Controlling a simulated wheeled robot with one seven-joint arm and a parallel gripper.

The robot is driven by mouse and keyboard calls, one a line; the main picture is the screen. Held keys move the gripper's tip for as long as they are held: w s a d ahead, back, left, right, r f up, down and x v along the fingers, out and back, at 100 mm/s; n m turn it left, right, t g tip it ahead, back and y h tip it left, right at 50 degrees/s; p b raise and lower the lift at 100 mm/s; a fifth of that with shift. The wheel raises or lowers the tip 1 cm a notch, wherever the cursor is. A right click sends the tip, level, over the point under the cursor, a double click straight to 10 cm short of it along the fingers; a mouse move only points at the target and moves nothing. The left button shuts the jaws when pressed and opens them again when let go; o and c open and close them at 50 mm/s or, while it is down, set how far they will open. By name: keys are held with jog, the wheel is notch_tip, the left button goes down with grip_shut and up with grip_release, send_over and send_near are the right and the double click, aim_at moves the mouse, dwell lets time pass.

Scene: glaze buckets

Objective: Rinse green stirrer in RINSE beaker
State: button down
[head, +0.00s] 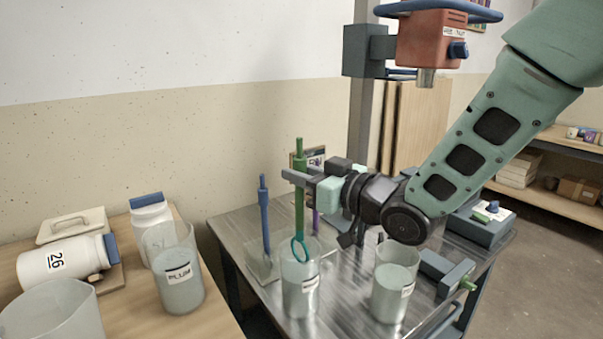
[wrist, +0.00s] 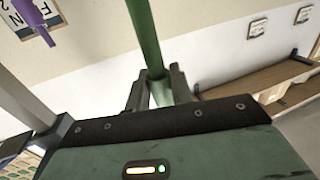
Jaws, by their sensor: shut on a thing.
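My gripper (head: 301,179) is shut on the shaft of the green stirrer (head: 299,210), which it holds upright. In the wrist view the green shaft (wrist: 146,38) runs up from between my fingers (wrist: 158,90). The stirrer's teal loop end (head: 300,250) overlaps the upper part of the middle beaker (head: 301,290), at about rim height. I cannot tell how far inside it is. The middle beaker and the right beaker (head: 393,288) both stand on the metal table and hold pale liquid. Their labels are too small to read surely, so I cannot tell which is RINSE.
A blue stirrer (head: 265,220) stands in a holder left of the middle beaker. A purple stirrer (head: 316,223) is behind the green one. A beaker labelled PLUM (head: 180,280) and white jars (head: 62,262) are on the wooden table. A red mixer head (head: 428,38) overhangs the metal table.

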aim_at(303, 225)
jog(key=shift+f+b, duration=4.9)
jog(key=shift+f, duration=0.65)
jog(key=shift+r+p, duration=0.95)
jog(key=shift+r, duration=0.45)
jog(key=shift+f, duration=0.1)
notch_tip(303, 225, down, 3)
jog(key=b, duration=0.2)
jog(key=shift+b, duration=0.3)
jog(key=shift+r, duration=0.3)
